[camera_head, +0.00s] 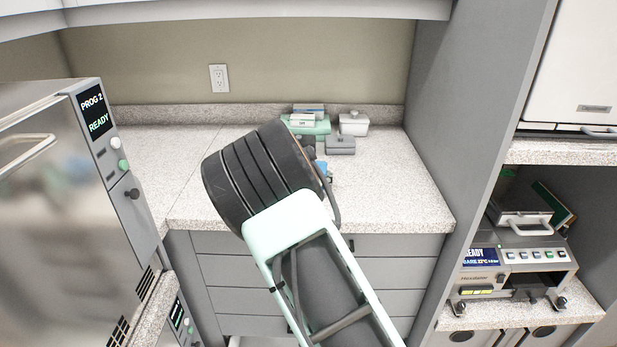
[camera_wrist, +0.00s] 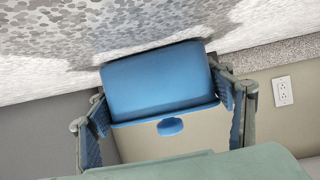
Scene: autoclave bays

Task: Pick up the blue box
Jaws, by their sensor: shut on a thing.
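The blue box (camera_wrist: 158,82) has a lid with a small oval knob. It sits between the two fingers of my gripper (camera_wrist: 165,98) in the wrist view, with the pads against its opposite sides. My gripper is shut on it. A dark shadow lies on the speckled counter around the box; I cannot tell whether the box touches the counter. In the head view only a small blue patch of the box (camera_head: 323,168) shows beside my arm, which hides the rest of it and most of my gripper.
Behind my arm, green, grey and white boxes (camera_head: 353,123) stand at the back of the counter (camera_head: 395,195). A steel autoclave (camera_head: 50,190) is at left, a grey partition (camera_head: 455,110) at right. Counter to the left and right of my arm is clear.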

